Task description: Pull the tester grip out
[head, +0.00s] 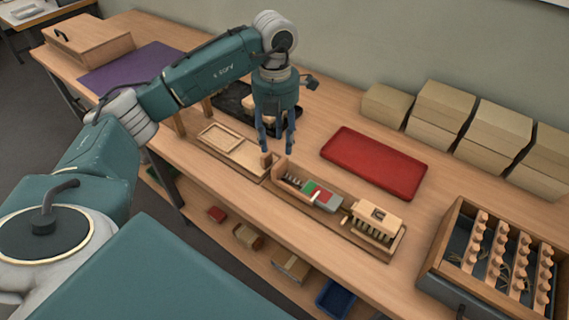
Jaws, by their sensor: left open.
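The tester (307,194) sits in a long wooden tray near the table's front edge. It has a spring, a red and green scale and a grey block. A small upright wooden piece at its left end, which looks like the tester grip (266,160), stands just under my left gripper. My left gripper (277,150) points down with its fingers apart and nothing visibly held between them. I cannot tell whether a finger touches the grip. My right gripper is out of view.
A wooden brush block with bristles (377,222) stands right of the tester. A red tray (374,162) lies behind it. A crate of tufted strips (497,262) stands at right, cardboard boxes (443,115) along the wall. A purple mat (140,68) lies at left.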

